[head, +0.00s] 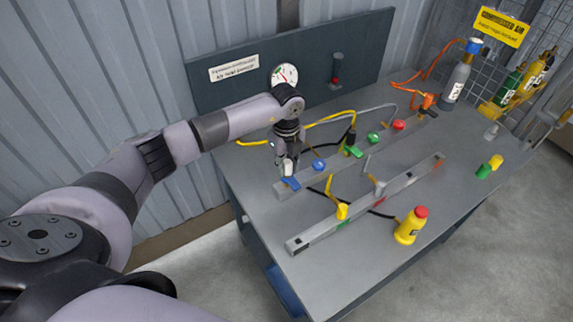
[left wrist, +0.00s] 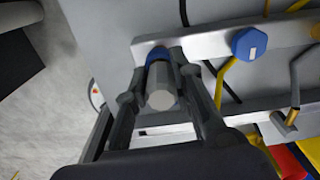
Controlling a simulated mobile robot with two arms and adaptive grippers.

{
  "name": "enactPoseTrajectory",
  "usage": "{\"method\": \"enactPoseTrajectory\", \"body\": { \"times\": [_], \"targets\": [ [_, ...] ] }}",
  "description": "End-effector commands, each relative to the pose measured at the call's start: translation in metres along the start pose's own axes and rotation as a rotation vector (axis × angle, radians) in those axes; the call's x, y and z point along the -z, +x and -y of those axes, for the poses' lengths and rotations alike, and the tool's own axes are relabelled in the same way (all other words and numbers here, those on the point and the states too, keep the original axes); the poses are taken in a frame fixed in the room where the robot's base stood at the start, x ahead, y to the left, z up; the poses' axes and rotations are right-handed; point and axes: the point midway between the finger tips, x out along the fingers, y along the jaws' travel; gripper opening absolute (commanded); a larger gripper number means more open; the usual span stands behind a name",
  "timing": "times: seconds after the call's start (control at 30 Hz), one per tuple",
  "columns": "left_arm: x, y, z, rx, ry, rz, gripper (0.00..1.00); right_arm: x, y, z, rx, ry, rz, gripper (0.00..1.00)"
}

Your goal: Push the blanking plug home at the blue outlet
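The blanking plug (left wrist: 161,88) is a grey cylinder seen end-on in the left wrist view. It sits between the fingers of my left gripper (left wrist: 160,66), which look closed on its sides. The blue outlet (left wrist: 156,54) shows just beyond the plug, on a grey rail. Plug and outlet look in line; the fingers hide where they meet, so I cannot tell how deep the plug sits. In the head view my left gripper (head: 287,168) points down over the blue outlet (head: 290,183) at the rail's near left end. My right gripper is not in view.
A blue knob (left wrist: 249,43) stands close beside the outlet on the same rail (head: 375,150). Green and red knobs follow farther along. A second rail (head: 410,178) carries a yellow fitting (head: 342,211). The bench's right front is mostly clear.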

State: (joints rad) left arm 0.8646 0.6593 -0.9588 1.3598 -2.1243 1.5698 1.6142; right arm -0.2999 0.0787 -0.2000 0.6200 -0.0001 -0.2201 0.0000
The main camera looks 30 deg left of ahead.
Motion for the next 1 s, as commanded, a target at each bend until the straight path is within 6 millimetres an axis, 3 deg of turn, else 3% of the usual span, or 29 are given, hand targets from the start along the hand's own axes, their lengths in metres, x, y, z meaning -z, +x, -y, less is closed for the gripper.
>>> {"method": "enactPoseTrajectory", "body": {
  "times": [0.33,0.67,0.77,1.0],
  "targets": [
    [0.000,0.001,-0.001,-0.003,0.000,-0.001,0.45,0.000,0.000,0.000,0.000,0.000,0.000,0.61],
    [0.000,-0.002,-0.001,-0.002,0.000,0.000,0.45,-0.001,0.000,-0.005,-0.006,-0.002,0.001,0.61],
    [0.000,-0.011,0.000,0.000,0.001,0.000,0.45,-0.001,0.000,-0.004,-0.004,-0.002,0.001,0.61],
    [-0.001,-0.060,0.000,0.001,0.001,0.002,0.45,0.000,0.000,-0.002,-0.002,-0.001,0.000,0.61]
  ]
}}
